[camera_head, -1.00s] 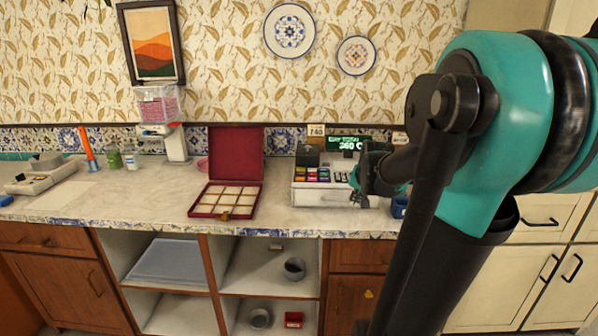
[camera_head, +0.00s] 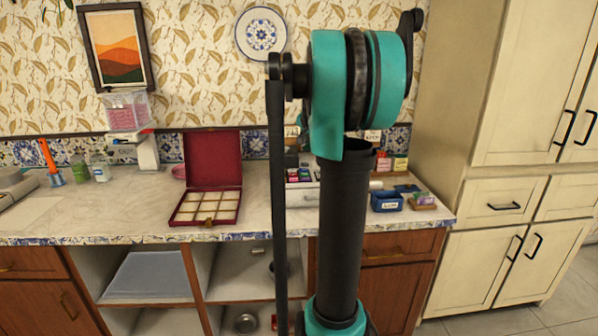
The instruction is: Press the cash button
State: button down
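The cash register (camera_head: 305,196) stands on the counter, and my own teal and black arm covers most of it. A strip of its white front and a few coloured keys (camera_head: 298,174) show just left of the arm's dark link. Its display is hidden, and I cannot pick out the cash button. My gripper is not visible; the arm blocks the view of the area around the register.
An open red box (camera_head: 211,165) with compartments stands left of the register on the counter (camera_head: 110,212). A blue container (camera_head: 386,201) and small packets (camera_head: 424,200) lie to the right. A white dispenser (camera_head: 146,150) stands at the back left. Tall cream cabinets (camera_head: 500,245) stand at right.

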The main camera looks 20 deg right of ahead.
aim_at(304, 171)
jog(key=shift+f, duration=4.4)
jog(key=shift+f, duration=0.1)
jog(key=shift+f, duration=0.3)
